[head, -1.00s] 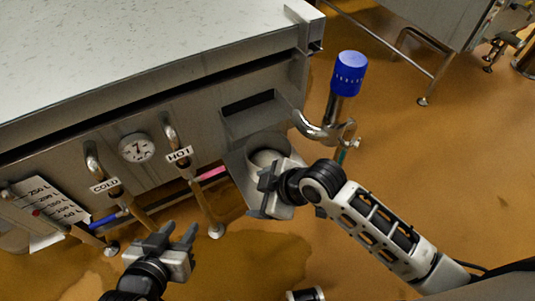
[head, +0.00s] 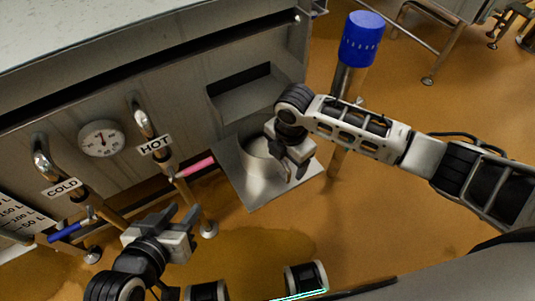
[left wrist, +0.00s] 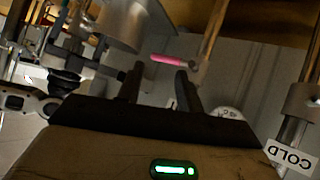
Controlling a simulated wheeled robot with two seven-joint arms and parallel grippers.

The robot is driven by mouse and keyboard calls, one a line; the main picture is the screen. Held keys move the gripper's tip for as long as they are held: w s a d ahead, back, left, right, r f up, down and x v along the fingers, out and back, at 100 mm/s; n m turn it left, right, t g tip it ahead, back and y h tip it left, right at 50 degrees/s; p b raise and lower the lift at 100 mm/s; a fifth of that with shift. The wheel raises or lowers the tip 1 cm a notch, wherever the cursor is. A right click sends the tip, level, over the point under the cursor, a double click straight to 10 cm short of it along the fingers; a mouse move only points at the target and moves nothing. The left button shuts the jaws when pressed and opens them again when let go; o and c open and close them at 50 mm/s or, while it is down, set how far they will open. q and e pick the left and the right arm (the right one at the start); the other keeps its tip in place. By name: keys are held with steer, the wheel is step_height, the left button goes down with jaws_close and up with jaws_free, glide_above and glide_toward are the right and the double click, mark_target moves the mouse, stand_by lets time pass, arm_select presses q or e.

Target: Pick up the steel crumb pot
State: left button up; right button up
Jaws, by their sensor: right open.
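The steel crumb pot (head: 258,172) stands on a steel shelf (head: 232,168) low at the front of the vat, in the head view. My right gripper (head: 295,172) is open and points down at the pot's right side, hiding part of it. I cannot tell whether it touches the pot. My left gripper (head: 173,215) is open and empty, left of the shelf and nearer to me. In the left wrist view its two fingers (left wrist: 158,86) stand apart with nothing between them.
A steel box (head: 245,95) on the vat front is above the pot. A blue-capped post (head: 362,40) stands to the right. Pipes labelled HOT (head: 155,146) and COLD (head: 62,188) and a pink-handled lever (head: 195,167) are to the left.

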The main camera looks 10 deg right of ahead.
mark_target(282, 177)
step_height(282, 177, down, 2)
steer(key=shift+f, duration=0.15)
steer(key=f+b, duration=0.1)
steer(key=f, duration=0.1)
steer(key=f+b, duration=0.1)
steer(key=shift+w+a+f, duration=0.1)
steer(key=shift+a+f, duration=0.1)
steer(key=shift+f, duration=0.65)
steer(key=c, duration=1.6)
arm_select(q)
steer(key=shift+g, duration=0.5)
steer(key=f, duration=0.3)
steer(key=d+f, duration=0.1)
steer(key=shift+w+d+f, duration=0.1)
steer(key=shift+w+f, duration=0.25)
arm_select(e)
steer(key=shift+w+r, duration=0.1)
steer(key=shift+r, duration=0.05)
